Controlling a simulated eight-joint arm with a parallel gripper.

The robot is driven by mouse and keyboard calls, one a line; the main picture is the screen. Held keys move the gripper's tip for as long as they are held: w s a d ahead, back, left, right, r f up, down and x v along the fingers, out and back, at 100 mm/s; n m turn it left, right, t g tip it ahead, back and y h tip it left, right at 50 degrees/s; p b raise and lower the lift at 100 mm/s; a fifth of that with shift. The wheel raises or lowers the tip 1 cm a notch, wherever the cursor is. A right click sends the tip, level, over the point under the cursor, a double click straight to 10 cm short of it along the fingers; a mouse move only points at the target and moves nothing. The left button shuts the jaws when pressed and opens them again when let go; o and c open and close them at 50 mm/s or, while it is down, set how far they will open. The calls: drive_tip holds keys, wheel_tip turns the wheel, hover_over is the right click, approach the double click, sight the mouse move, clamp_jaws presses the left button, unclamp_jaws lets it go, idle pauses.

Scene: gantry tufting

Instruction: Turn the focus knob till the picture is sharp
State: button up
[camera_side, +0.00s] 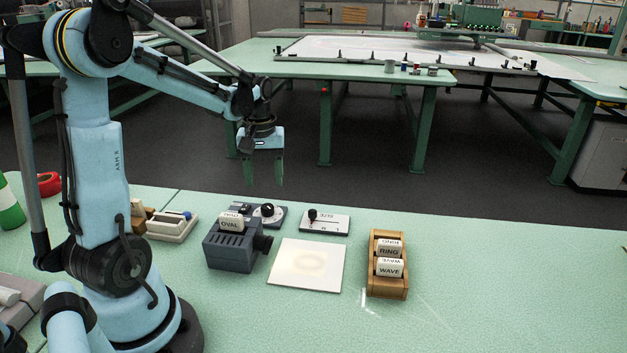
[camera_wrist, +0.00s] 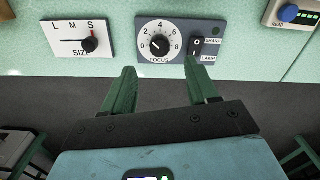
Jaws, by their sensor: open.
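The black focus knob (camera_wrist: 159,45) sits on a grey panel (camera_wrist: 146,27) with a 0-to-8 dial. Its white mark points to the upper left, near 2. In the side view the knob (camera_side: 267,210) is behind the grey projector (camera_side: 232,250), which has an OVAL block (camera_side: 230,222) on top. The white screen (camera_side: 285,279) shows a faint, blurred ring-like patch. The round SHARP lamp (camera_wrist: 216,30) looks dark. My gripper (camera_side: 265,184) is open and empty, above the table and apart from the knob. In the wrist view its green fingers (camera_wrist: 160,68) point toward the panel.
A lamp switch (camera_wrist: 197,47) is right of the knob. A SIZE slider (camera_wrist: 89,44) stands near S. A wooden rack (camera_side: 386,293) holds RING and WAVE blocks. A tray with a blue button (camera_side: 187,215) is at left. The table's right side is clear.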

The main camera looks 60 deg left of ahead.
sight(267, 206)
wheel_tip(267, 206, down, 8)
drive_tip(key=shift+r, duration=0.15)
idle(0.3)
drive_tip(key=c, duration=1)
drive_tip(key=shift+c, duration=0.2)
drive_tip(key=shift+m, duration=0.3)
drive_tip(key=m, duration=0.3)
drive_tip(key=shift+m, duration=2.2)
